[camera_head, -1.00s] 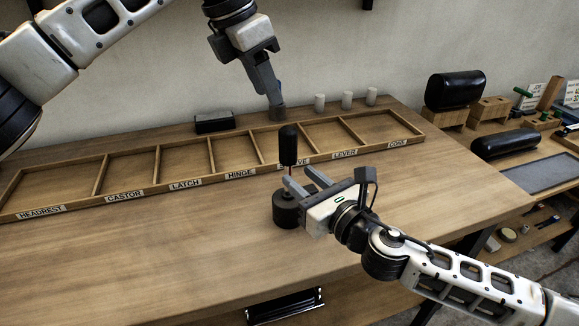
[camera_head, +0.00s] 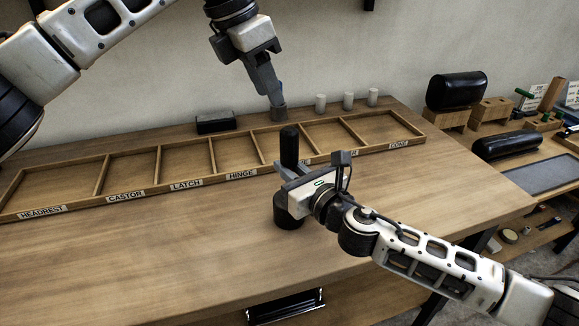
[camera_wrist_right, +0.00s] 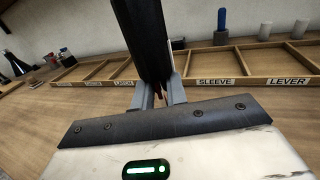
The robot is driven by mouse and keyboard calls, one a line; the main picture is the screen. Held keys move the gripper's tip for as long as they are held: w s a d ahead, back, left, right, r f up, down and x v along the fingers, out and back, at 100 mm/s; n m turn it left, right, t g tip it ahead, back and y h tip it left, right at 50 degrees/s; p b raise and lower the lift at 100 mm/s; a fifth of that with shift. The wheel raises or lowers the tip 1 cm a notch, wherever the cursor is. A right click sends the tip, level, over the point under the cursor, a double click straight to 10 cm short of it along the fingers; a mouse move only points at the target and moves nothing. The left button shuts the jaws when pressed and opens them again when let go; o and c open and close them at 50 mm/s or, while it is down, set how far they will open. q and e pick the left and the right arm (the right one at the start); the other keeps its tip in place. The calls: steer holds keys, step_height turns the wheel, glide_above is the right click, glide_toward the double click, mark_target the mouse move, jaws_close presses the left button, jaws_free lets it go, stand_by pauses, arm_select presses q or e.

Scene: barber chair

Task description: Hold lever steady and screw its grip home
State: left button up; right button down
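The lever's black grip (camera_head: 289,146) stands upright above a dark round base (camera_head: 289,215) on the bench. My right gripper (camera_head: 291,172) is at the lower part of the grip, its fingers on either side. In the right wrist view the dark grip (camera_wrist_right: 150,40) runs down between the two grey fingertips (camera_wrist_right: 159,95), with a thin rod glimpsed behind. Whether the fingers press on it is unclear. My left gripper (camera_head: 278,112) points down over the back of the tray, away from the lever, its fingers looking together and empty.
A shallow wooden tray (camera_head: 76,206) with labelled compartments spans the bench behind the lever. Several pale cylinders (camera_head: 348,101) and a small black block (camera_head: 215,122) stand behind it. A side bench at right holds black cushions (camera_head: 455,90). The front bench top is clear.

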mark_target(289, 144)
arm_select(q)
steer(key=o, duration=0.3)
steer(key=shift+o, duration=0.2)
steer(key=n, duration=0.1)
steer(key=w+d+n+y, duration=0.1)
steer(key=n, duration=0.1)
steer(key=w+d+n, duration=0.1)
steer(key=n, duration=0.1)
steer(key=shift+w+d+f+g+y, duration=0.2)
steer(key=shift+d+g+y, duration=0.1)
steer(key=shift+g, duration=0.1)
steer(key=n, duration=0.1)
steer(key=d+n+y, duration=0.1)
steer(key=n, duration=0.1)
steer(key=shift+g, duration=0.3)
steer(key=n, duration=0.2)
steer(key=shift+s+d+n+y, duration=0.1)
steer(key=shift+s+n+y, duration=0.1)
steer(key=shift+n+y, duration=0.15)
steer(key=shift+s+n, duration=0.1)
steer(key=shift+n, duration=0.25)
step_height(289, 144, down, 12)
steer(key=shift+r, duration=0.1)
steer(key=c, duration=1)
